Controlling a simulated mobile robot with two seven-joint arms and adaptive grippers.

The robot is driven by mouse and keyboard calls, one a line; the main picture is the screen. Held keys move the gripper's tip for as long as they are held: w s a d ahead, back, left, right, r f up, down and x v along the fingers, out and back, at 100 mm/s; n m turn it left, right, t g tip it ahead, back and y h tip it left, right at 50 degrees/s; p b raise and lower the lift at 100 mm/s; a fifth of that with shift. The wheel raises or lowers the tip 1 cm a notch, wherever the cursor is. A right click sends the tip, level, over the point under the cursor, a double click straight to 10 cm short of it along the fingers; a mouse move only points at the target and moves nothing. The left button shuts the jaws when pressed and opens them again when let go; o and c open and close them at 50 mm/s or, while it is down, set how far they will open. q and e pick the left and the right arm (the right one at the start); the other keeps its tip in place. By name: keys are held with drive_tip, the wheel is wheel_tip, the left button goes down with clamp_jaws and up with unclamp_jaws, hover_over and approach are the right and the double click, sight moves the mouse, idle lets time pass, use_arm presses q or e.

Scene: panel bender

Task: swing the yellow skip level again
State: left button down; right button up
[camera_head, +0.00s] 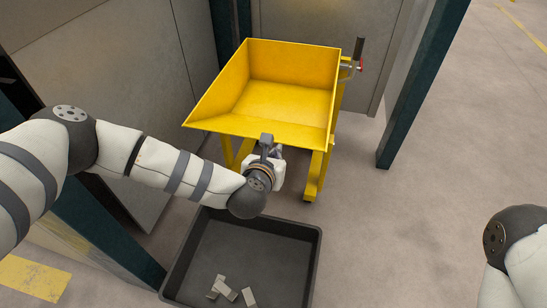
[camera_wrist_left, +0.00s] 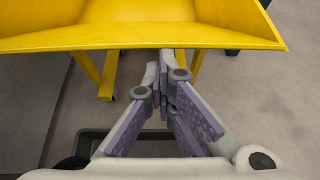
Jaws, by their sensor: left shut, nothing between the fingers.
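The yellow skip (camera_head: 290,95) is in the upper middle of the head view, on a yellow wheeled frame. It looks empty, and its front lip slopes toward me; its exact tilt is hard to judge. The front lip also crosses the top of the left wrist view (camera_wrist_left: 90,40). My left gripper (camera_head: 278,150) is at the lip's near edge, low against it and partly hidden by my own wrist. In the wrist view its fingers (camera_wrist_left: 164,58) are together and empty, ending at the lip's lower edge. Contact with the lip cannot be told. My right gripper is outside the view.
A dark grey tray (camera_head: 313,255) with several small metal blocks (camera_head: 228,289) stands on the floor below my left arm. A red-tipped lever (camera_head: 360,67) is at the skip's right side. Dark posts (camera_head: 420,85) and grey panels flank the skip.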

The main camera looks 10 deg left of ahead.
use_arm(q)
drive_tip(key=shift+w+a+r, duration=0.15)
drive_tip(key=shift+w+r, duration=0.4)
drive_tip(key=shift+r, duration=0.25)
drive_tip(key=f+v, duration=0.1)
drive_tip(key=v, duration=1.1)
drive_tip(key=shift+s+f, duration=0.2)
drive_tip(key=shift+s, duration=0.3)
